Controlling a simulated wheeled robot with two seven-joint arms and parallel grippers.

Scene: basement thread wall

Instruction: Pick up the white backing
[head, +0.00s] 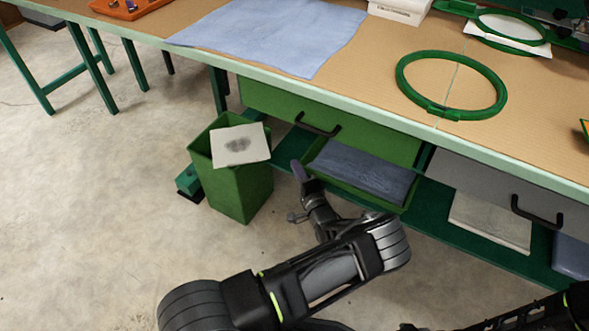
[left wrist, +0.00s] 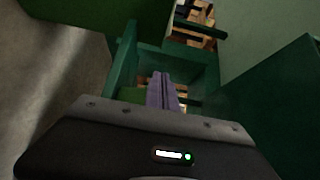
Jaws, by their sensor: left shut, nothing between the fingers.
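A white sheet with a grey smudge (head: 240,144) lies across the top of the green bin (head: 240,190) below the table edge. Another flat white piece (head: 490,220) lies on the lower green shelf at the right. I cannot tell which of them is the backing. My left gripper (head: 299,170) is shut and empty, just right of the bin and apart from the sheet on it. The left wrist view shows its purple fingers (left wrist: 162,90) together in front of dark green surfaces; no white piece is clear there. My right gripper is out of view.
The worktable (head: 380,65) carries a blue cloth (head: 275,35) and a green hoop (head: 451,110). A green drawer (head: 320,115) and a grey drawer (head: 500,185) are beneath it. Folded blue cloth (head: 360,172) lies in a green tray. The floor (head: 90,220) at the left is open.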

